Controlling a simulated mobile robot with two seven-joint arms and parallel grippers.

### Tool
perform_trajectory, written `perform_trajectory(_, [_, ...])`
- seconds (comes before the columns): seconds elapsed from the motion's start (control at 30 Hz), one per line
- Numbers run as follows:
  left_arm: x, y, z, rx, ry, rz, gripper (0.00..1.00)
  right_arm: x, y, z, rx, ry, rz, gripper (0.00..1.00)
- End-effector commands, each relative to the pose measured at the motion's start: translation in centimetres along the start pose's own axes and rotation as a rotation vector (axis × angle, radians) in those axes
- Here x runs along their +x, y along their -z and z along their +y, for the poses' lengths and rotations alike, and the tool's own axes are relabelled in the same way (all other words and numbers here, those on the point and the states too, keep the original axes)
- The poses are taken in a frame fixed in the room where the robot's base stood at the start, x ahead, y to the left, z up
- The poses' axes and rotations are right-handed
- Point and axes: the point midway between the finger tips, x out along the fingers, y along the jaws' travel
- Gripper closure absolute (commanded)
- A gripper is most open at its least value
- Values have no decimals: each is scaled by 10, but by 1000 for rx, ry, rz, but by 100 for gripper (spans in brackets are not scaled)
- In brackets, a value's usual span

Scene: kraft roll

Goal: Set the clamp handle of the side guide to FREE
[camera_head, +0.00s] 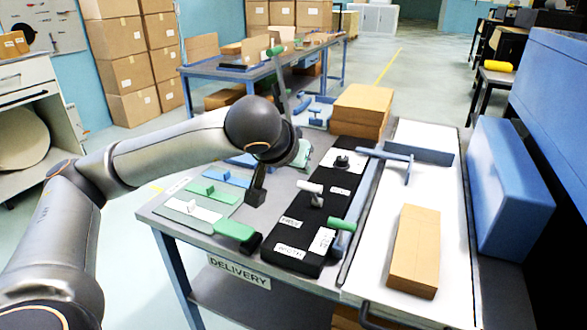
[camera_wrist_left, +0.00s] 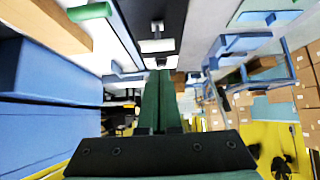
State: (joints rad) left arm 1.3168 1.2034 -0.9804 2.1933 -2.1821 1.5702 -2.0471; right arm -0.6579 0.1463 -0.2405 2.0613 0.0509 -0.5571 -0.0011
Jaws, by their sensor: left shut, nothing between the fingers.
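A long black panel (camera_head: 316,215) lies on the table beside the white board. On it stands a lever with a pale grip (camera_head: 310,188), near a white label that seems to read FREE (camera_head: 291,221). A green grip (camera_head: 340,224) sits at the panel's right edge. I cannot tell for sure which of these is the clamp handle. My left gripper (camera_head: 256,196) is shut and empty, left of the pale grip and apart from it. The left wrist view shows its closed fingers (camera_wrist_left: 160,98) and the pale grip (camera_wrist_left: 157,46) beyond.
A blue guide bar (camera_head: 363,205) runs along the white board (camera_head: 385,255). A cardboard block (camera_head: 415,250) lies on the board. A green-handled tool (camera_head: 236,231) and several coloured plates lie at the left. A black knob (camera_head: 343,161) and stacked cardboard (camera_head: 361,108) are farther back.

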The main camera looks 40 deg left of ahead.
Motion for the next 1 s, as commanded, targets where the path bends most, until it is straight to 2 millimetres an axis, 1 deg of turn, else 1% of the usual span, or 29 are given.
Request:
perform_trajectory(0.03, [-9, -5, 0, 1, -1, 2, 100, 0, 0, 0, 0, 0, 0, 50])
perform_trajectory(0.1, [-18, -11, 0, 1, 0, 3, 100, 0, 0, 0, -1, 0, 0, 50])
perform_trajectory(0.2, [-29, -17, 0, -1, -1, 4, 100, 0, 0, 0, -1, -1, 1, 50])
perform_trajectory(0.3, [-35, -21, 0, -2, 0, 3, 100, 0, 0, 0, -1, -1, 1, 50])
perform_trajectory(0.43, [-38, -23, 0, -3, 0, 3, 100, 0, 1, 1, -1, -2, 2, 50])
perform_trajectory(1.0, [-38, -23, 0, -3, -1, 4, 100, 0, 2, 2, -2, -5, 5, 50])
